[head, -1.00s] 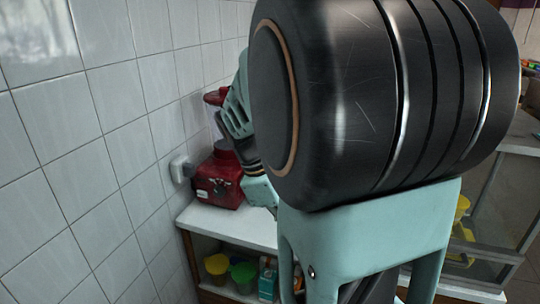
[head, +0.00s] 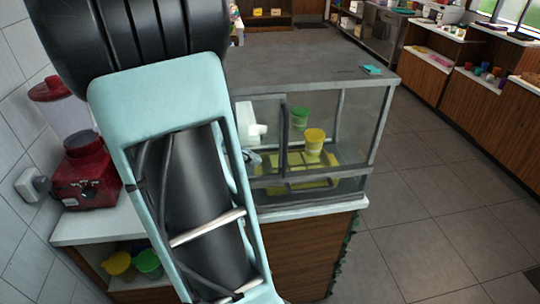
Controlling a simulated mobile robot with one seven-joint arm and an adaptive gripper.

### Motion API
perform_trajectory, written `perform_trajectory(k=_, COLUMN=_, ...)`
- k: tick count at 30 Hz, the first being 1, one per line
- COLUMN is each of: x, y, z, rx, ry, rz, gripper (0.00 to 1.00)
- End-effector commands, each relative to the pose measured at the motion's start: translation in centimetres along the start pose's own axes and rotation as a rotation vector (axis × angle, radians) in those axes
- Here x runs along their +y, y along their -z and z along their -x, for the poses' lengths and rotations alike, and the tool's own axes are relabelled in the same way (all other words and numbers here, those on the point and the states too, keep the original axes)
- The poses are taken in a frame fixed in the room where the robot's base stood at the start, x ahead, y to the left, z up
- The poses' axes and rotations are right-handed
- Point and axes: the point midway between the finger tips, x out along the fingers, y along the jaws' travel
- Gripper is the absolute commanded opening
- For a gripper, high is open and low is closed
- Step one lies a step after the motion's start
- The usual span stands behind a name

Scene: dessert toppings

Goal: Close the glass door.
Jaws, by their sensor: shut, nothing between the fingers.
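The glass case (head: 383,128) stands right of my arm in the head view, with a grey top. A dark-framed glass door (head: 285,140) shows on its front left; my arm hides the door's left part. The right part of the front, beside the door frame, seems to be without a dark-framed panel. A small grey-blue part of my gripper (head: 253,160) shows just right of my arm, close to the door frame. It looks shut and empty. I cannot tell whether it touches the door. Most of my gripper is hidden behind my arm.
Inside the case are a yellow tub (head: 314,137), a green tub (head: 300,117) and a yellow tray (head: 338,182). A red blender (head: 85,170) stands at left by the tiled wall. Open floor (head: 420,220) lies to the right.

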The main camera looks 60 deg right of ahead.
Motion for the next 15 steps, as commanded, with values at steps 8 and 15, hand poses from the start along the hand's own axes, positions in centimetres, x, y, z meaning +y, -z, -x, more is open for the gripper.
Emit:
perform_trajectory(k=8, x=-0.1, y=-2.0, z=-3.9, rx=0.001, ry=0.002, rz=-0.002, gripper=0.00)
perform_trajectory(k=15, x=0.0, y=-2.8, z=-4.9, rx=0.001, ry=0.000, rz=-0.001, gripper=0.00)
